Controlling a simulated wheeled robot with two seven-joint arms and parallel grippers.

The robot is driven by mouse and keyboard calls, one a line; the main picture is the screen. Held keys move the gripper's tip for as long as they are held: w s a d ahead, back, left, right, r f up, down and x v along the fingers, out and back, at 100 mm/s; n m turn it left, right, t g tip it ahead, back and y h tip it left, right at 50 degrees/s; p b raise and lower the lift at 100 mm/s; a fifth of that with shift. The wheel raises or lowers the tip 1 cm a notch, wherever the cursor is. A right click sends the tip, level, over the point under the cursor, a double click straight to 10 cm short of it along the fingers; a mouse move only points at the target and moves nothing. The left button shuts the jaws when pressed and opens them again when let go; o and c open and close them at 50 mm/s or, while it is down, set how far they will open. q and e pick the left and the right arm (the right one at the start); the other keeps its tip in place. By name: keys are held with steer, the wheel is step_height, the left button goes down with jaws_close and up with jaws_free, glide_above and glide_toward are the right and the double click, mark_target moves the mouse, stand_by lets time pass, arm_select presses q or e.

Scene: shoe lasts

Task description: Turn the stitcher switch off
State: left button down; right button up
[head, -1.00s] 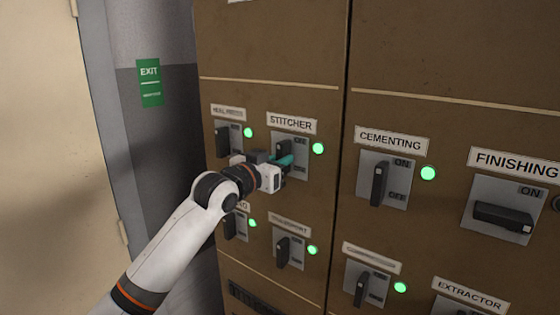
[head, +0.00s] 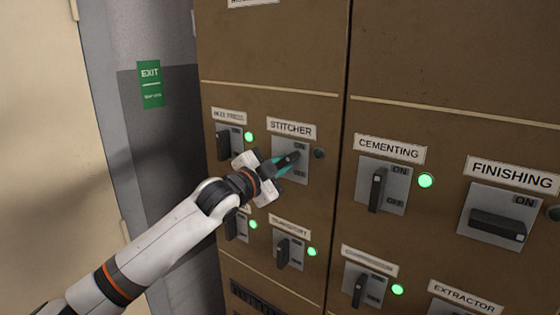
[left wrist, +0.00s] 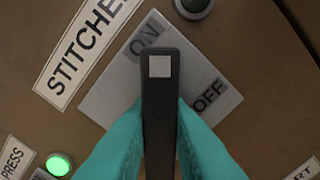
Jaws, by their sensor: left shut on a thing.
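The stitcher switch (head: 288,161) is a black lever on a grey plate under the STITCHER label. Its lever is slanted, rising to the right, and the lamp (head: 319,154) beside it is dark. In the left wrist view the lever (left wrist: 160,100) has a white square near its end, which points between the ON and OFF marks. My left gripper (head: 281,166) is shut on the lever, with a teal finger on each side of it, as the left wrist view (left wrist: 160,135) also shows. My right gripper is not in view.
Other switches surround it on the brown cabinet: the press switch (head: 223,145) at left, the cementing switch (head: 377,189) at right and another (head: 283,252) below, all with green lamps. The finishing switch (head: 497,225) lies across with a dark lamp.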

arm_select(q)
steer(key=m+p, duration=0.2)
steer(key=m, duration=0.2)
steer(key=shift+r, duration=0.15)
steer(key=shift+m+p, duration=0.9)
steer(key=shift+m, duration=1.2)
steer(key=c, duration=1.4)
jaws_free()
steer(key=shift+o, duration=0.2)
